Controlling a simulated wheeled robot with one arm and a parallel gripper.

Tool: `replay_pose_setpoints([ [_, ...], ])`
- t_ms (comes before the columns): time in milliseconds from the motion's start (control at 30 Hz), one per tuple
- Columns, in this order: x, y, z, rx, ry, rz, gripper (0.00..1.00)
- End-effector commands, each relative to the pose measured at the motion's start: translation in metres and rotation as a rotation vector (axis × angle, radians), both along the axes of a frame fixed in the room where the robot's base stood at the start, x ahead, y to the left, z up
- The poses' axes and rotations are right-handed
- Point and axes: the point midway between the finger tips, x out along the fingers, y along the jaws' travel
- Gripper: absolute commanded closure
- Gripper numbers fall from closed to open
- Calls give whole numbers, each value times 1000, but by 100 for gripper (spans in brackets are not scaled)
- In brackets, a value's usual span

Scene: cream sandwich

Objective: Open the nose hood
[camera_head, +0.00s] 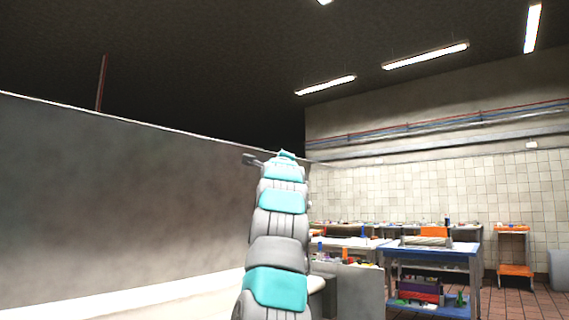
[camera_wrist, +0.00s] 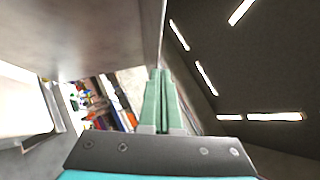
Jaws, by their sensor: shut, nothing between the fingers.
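A large grey panel (camera_head: 120,200) fills the left side of the head view, with a pale strip along its foot. I cannot tell whether it is the nose hood. A smooth grey surface (camera_wrist: 80,35) fills the upper left of the wrist view, and its edge runs down close beside my fingertips. I cannot tell whether they touch. My gripper's two green fingers (camera_wrist: 163,85) are together with nothing between them. In the head view my arm rises up the middle, near the panel's right end, and the fingers cannot be made out.
A blue workbench (camera_head: 440,251) with items on it stands at the right. An orange stand (camera_head: 514,270) is farther right, by the tiled wall (camera_head: 400,185). More loaded tables are behind. Tiled floor shows at the lower right. Ceiling lamps (camera_head: 425,55) hang overhead.

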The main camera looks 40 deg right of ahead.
Motion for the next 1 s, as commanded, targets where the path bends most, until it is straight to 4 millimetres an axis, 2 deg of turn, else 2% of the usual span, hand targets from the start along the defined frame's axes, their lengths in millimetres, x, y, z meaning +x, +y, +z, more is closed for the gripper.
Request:
replay_pose_setpoints([
  [633, -2, 1, 1, 0, -1, 0, 100],
  [767, -13, -4, -4, 1, -3, 0, 100],
  [967, -40, -21, -14, 3, -2, -1, 100],
  [1000, -41, -17, -12, -1, -2, -2, 100],
])
